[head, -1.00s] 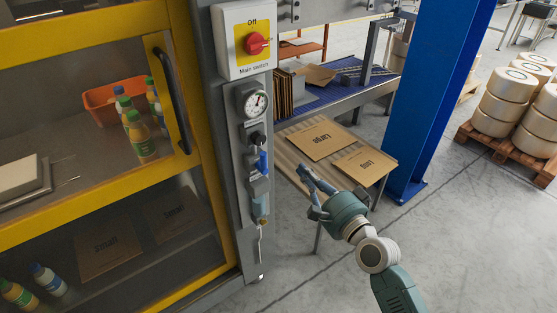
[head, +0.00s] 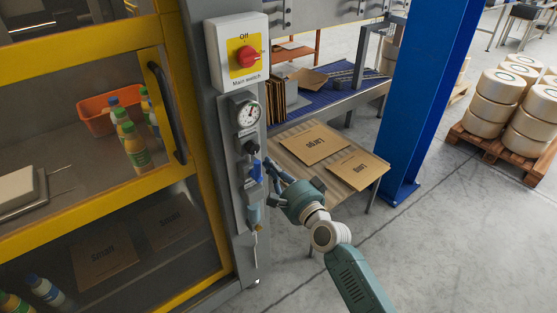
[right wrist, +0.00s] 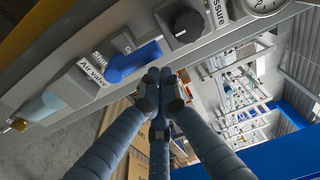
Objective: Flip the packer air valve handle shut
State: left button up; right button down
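The blue air valve handle (head: 256,171) is on the grey service panel of the packer's post, below a black knob. In the right wrist view the blue handle (right wrist: 136,62) lies along the panel, its free end toward the black knob; labels reading "Air valve" (right wrist: 91,71) and partly "Shut" are beside it. My right gripper (head: 268,168) is just right of the handle in the head view. In the wrist view its fingertips (right wrist: 158,76) are together, empty, close to the handle's free end; I cannot tell whether they touch. My left gripper is out of view.
Above the handle are a pressure gauge (head: 247,112) and the red main switch (head: 248,57). The yellow-framed door (head: 174,100) is left of the post. A table with cardboard blanks (head: 313,145) and a blue column (head: 428,100) are to the right.

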jog(key=shift+a+f, duration=0.1)
jog(key=shift+f, duration=0.05)
jog(key=shift+s+a+r+n+b, duration=0.15)
jog(key=shift+a+n+b, duration=0.05)
jog(key=shift+n, duration=0.4)
jog(key=shift+s+a+r+n+b, duration=0.1)
jog(key=shift+a+r+n+b, duration=0.05)
jog(key=shift+n, duration=0.45)
